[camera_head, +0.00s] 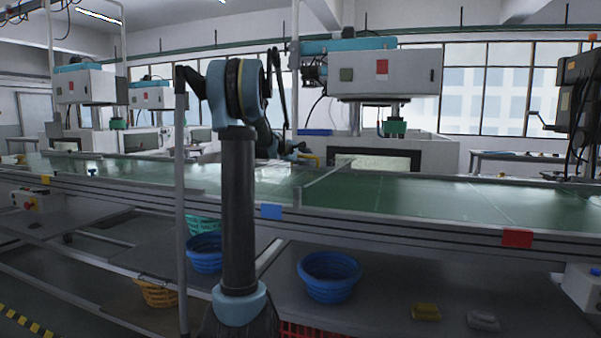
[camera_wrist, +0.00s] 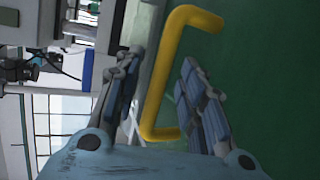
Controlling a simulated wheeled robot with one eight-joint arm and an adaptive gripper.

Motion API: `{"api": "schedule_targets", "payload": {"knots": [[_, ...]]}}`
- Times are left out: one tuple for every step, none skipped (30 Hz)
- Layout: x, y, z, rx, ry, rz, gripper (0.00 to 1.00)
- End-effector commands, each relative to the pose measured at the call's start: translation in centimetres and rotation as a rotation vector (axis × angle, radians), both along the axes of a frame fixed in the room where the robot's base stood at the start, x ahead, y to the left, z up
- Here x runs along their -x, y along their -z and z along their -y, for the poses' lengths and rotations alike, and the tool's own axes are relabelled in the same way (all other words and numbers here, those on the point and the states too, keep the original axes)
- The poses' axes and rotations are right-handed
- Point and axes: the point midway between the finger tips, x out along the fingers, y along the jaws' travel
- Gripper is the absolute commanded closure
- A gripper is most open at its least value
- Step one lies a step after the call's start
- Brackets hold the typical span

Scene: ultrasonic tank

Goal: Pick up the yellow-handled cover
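The yellow handle (camera_wrist: 155,92) shows in the wrist view as a thick bent bar with its two ends turned to the right. In the head view, a small bit of yellow handle (camera_head: 313,159) shows just right of my gripper (camera_head: 300,151), above the green belt. In the wrist view, my gripper (camera_wrist: 162,62) is open, with one finger on each side of the handle's long bar. Gaps show between the bar and both fingers, so it does not look gripped. I cannot make out the cover's body clearly from either view.
The green conveyor (camera_head: 420,195) runs across the scene, with a thin grey divider (camera_head: 328,173) near my gripper. A white machine (camera_head: 385,74) overhangs the far side. Blue baskets (camera_head: 329,277) stand on the lower shelf. The belt to the right is clear.

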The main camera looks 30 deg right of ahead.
Motion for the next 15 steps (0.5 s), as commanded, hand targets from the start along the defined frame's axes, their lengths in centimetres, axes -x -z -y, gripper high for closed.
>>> {"api": "schedule_targets", "payload": {"knots": [[0.02,0.0,-0.02,0.0,0.0,0.0,0.63],[0.03,0.01,-0.01,0.0,0.0,0.0,0.63],[0.03,0.01,-0.02,0.0,0.0,0.0,0.68],[0.03,0.01,-0.02,0.0,0.0,0.0,0.74],[0.04,0.01,-0.02,0.0,0.0,0.0,0.81],[0.04,0.01,-0.02,0.0,0.0,0.0,0.9],[0.04,-0.01,-0.03,0.0,0.0,0.0,0.97],[0.05,0.0,-0.03,0.0,0.0,0.0,1.0],[0.06,0.0,-0.02,0.0,0.0,0.0,1.0],[0.06,0.01,-0.03,0.0,0.0,0.0,1.0],[0.06,0.01,-0.03,0.0,0.001,0.0,1.0],[0.07,0.01,-0.02,0.0,0.001,0.0,1.0],[0.07,0.02,-0.02,0.0,0.001,0.0,1.0],[0.07,0.02,-0.02,0.0,0.001,0.0,1.0],[0.1,-0.07,-0.05,0.001,0.001,-0.001,1.0]]}}
